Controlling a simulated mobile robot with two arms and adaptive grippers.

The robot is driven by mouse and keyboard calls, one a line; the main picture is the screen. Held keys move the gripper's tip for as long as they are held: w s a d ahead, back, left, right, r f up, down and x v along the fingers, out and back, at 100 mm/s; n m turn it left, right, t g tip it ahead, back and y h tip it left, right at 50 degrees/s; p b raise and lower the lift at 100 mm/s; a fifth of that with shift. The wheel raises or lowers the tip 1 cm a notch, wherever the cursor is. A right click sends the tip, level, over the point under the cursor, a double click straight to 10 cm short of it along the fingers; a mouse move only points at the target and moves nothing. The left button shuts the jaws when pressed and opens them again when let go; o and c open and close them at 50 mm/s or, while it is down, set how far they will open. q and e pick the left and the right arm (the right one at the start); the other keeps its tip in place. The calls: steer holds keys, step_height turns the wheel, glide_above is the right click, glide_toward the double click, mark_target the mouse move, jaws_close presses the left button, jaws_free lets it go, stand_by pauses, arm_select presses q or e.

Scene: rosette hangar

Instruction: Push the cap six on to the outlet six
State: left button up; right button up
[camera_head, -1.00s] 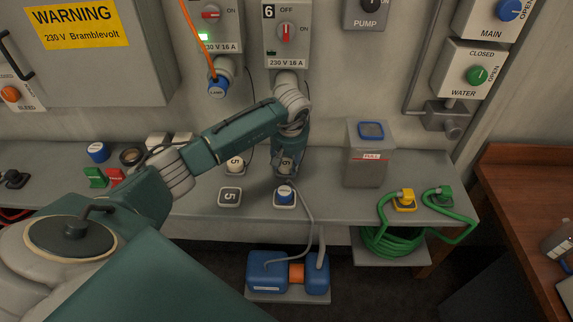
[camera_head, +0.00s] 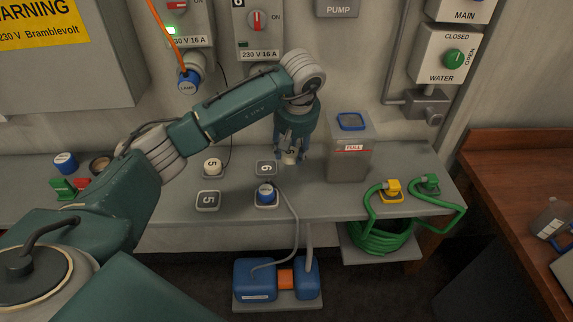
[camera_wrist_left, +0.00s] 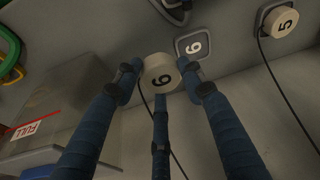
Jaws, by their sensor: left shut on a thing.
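My left gripper (camera_head: 289,153) has its fingers shut around cap six (camera_head: 290,158), a round pale cap. In the left wrist view the cap (camera_wrist_left: 160,75) shows its "6" between the fingers, with a thin cord. The gripper points down and holds the cap above the shelf, right of the square mat marked 6 (camera_head: 266,168), which is bare. Outlet six's box (camera_head: 258,22) is on the wall with a red switch; the socket under it is mostly hidden behind my arm. My right gripper is not in view.
A grey container marked FULL (camera_head: 349,150) stands close right of the gripper. Cap five (camera_head: 212,166) and a blue plug (camera_head: 265,194) stand on the shelf to the left and front. An orange cable runs to the lamp plug (camera_head: 188,84). Yellow and green hose fittings (camera_head: 391,187) are at right.

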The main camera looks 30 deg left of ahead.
mark_target(292, 155)
arm_select(q)
step_height(292, 155, up, 8)
steer(key=shift+r+b, duration=0.1)
steer(key=shift+b, duration=0.5)
steer(key=shift+s+d, duration=0.15)
steer(key=shift+d, duration=0.15)
steer(key=s+d+m+h, duration=0.1)
steer(key=s+d+m, duration=0.3)
steer(key=s, duration=0.5)
steer(key=s+d+m+t+h, duration=0.1)
steer(key=s+d+m, duration=0.3)
steer(key=s, duration=0.6)
steer(key=shift+s+d+f+m, duration=0.2)
steer(key=shift+d+f+m, duration=0.15)
steer(key=shift+d, duration=0.65)
